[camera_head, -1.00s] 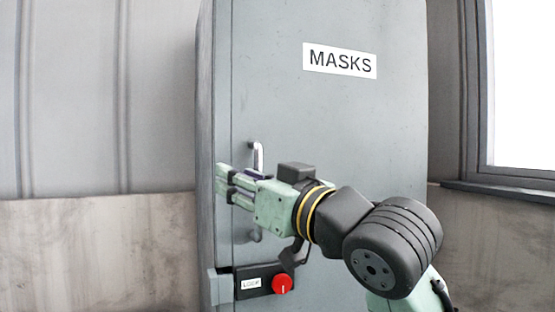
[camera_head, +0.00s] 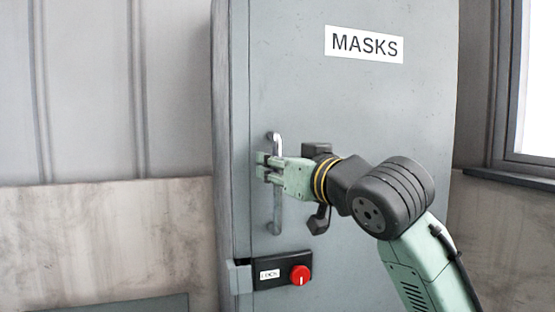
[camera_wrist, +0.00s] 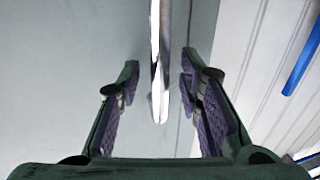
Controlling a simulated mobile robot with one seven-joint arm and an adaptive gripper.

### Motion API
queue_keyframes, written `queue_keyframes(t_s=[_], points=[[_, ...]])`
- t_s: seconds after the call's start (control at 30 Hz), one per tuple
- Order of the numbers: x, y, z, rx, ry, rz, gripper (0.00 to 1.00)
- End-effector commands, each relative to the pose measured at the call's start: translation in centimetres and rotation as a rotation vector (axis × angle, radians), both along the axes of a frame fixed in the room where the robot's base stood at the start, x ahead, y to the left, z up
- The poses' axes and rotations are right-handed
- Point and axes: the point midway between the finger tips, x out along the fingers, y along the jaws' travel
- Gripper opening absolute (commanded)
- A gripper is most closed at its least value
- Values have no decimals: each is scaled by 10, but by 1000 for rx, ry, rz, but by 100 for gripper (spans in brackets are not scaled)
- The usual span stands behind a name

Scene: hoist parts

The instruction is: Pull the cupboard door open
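The grey cupboard door (camera_head: 360,120) is shut and carries a MASKS sign (camera_head: 363,44). Its upright metal bar handle (camera_head: 277,212) is near the left edge. My gripper (camera_head: 263,167) is at the handle's middle height, with its fingers across the bar. In the wrist view, the handle (camera_wrist: 160,60) runs between the two spread fingers of my gripper (camera_wrist: 160,112), with a gap on each side. A lock box (camera_head: 268,272) labelled LOCK, with a red knob (camera_head: 300,275), is below the handle. A grey block (camera_head: 238,276) is at its left, by the door edge.
A window (camera_head: 530,90) with a sill is at the right. A plain panelled wall (camera_head: 90,100) is left of the cupboard. A blue bar (camera_wrist: 302,55) shows at the right of the wrist view. Room left of the cupboard looks clear.

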Motion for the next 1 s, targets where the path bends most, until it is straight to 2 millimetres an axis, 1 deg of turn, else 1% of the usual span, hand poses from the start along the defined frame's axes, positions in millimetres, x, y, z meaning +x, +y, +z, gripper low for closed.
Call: queue_keyframes(t_s=[0.1,0.33,0.83,1.0], points=[[5,3,-1,0,1,0,33],[5,3,-1,0,0,0,33],[4,2,-1,0,0,0,0],[4,2,0,0,0,0,0]])
